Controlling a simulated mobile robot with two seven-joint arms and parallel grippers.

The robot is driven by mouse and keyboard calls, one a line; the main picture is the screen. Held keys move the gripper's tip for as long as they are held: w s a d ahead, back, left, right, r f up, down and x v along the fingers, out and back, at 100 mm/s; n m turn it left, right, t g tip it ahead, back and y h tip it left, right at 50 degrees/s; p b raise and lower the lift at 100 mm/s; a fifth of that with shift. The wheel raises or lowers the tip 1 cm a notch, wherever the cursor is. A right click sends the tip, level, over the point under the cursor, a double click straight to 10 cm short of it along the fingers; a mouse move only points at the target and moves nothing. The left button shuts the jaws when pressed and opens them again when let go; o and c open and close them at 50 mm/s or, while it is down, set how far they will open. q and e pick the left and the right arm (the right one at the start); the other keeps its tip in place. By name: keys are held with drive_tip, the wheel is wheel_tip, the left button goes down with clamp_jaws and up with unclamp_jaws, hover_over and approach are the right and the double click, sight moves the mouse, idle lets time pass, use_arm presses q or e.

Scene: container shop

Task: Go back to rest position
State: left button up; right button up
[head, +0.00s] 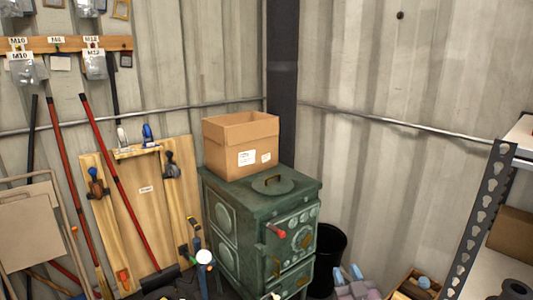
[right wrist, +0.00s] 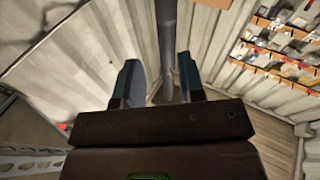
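Through the gap I see the dark corner post and the corrugated wall. My left gripper is not in either view.
A green stove (head: 262,226) stands in the corner with a cardboard box (head: 241,145) on top. A black bin (head: 328,262) is beside it. Wooden boards (head: 130,210) and long-handled tools lean at left. A metal shelf (head: 478,215) stands at right, near a wooden crate (head: 411,283).

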drive_tip(key=s+d+f+g+h+b, duration=0.1)
drive_tip(key=s+d+f+g+b, duration=0.1)
drive_tip(key=s+f, duration=0.6)
drive_tip(key=s+d+f+g+h+b, duration=0.1)
drive_tip(key=s+d+f+g+b, duration=0.2)
drive_tip(key=s, duration=0.9)
drive_tip(key=s+d+f+g+h+b, duration=0.1)
drive_tip(key=s+f+g, duration=0.1)
drive_tip(key=s+f, duration=0.65)
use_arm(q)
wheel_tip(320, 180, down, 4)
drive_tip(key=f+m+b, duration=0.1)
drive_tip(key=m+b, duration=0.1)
use_arm(e)
drive_tip(key=s+r+g, duration=0.1)
drive_tip(key=s+g, duration=0.2)
drive_tip(key=s, duration=0.8)
use_arm(q)
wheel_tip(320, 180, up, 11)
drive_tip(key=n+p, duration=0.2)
drive_tip(key=p, duration=1.4)
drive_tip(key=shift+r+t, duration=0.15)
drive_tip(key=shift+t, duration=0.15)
use_arm(e)
wheel_tip(320, 180, up, 11)
drive_tip(key=s+d+m+t, duration=0.1)
drive_tip(key=shift+s+m, duration=0.15)
drive_tip(key=shift+m, duration=0.15)
